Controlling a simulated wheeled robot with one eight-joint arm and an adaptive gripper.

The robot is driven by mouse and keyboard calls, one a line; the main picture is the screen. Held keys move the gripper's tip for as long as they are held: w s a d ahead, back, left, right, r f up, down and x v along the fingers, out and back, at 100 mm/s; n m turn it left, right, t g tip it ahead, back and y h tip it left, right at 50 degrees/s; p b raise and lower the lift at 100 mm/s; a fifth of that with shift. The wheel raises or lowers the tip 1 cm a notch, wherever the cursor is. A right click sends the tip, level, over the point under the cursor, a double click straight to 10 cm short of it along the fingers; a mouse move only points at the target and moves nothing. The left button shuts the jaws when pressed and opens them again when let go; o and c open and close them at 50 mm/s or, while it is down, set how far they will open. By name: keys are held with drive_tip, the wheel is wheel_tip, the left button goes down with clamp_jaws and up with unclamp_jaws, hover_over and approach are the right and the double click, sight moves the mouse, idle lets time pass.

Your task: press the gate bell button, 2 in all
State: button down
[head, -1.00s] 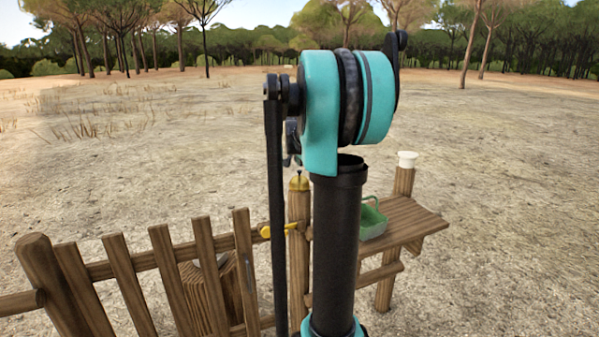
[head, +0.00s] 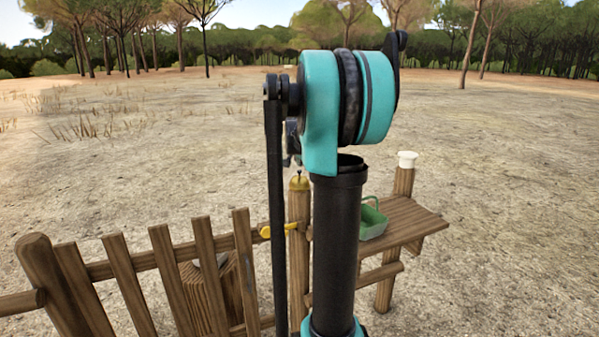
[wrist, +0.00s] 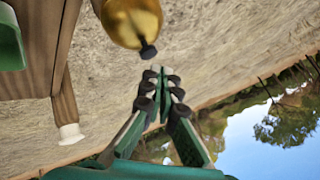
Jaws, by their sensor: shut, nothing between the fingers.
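The gate bell is a golden dome (head: 299,184) on top of a wooden post in the head view, just left of my arm. Its small black button (head: 298,174) sticks up from the top. In the wrist view the brass bell (wrist: 132,18) is at the top, with the black button (wrist: 148,51) pointing towards my fingers. My gripper (wrist: 156,72) is shut and empty, its fingertips close to the button with a small gap showing in the picture. In the head view my arm hides most of the gripper.
A wooden picket gate (head: 160,265) stands left of the bell post, with a yellow latch (head: 278,230) beside it. To the right, a wooden shelf (head: 410,218) carries a green basket (head: 372,222). A white-capped post (head: 407,160) stands behind the shelf. Bare ground lies beyond.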

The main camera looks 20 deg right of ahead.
drive_tip(key=shift+f, duration=0.15)
drive_tip(key=shift+f, duration=0.25)
drive_tip(key=shift+f, duration=0.55)
idle(0.7)
drive_tip(key=shift+r, duration=0.95)
drive_tip(key=shift+r, duration=2.5)
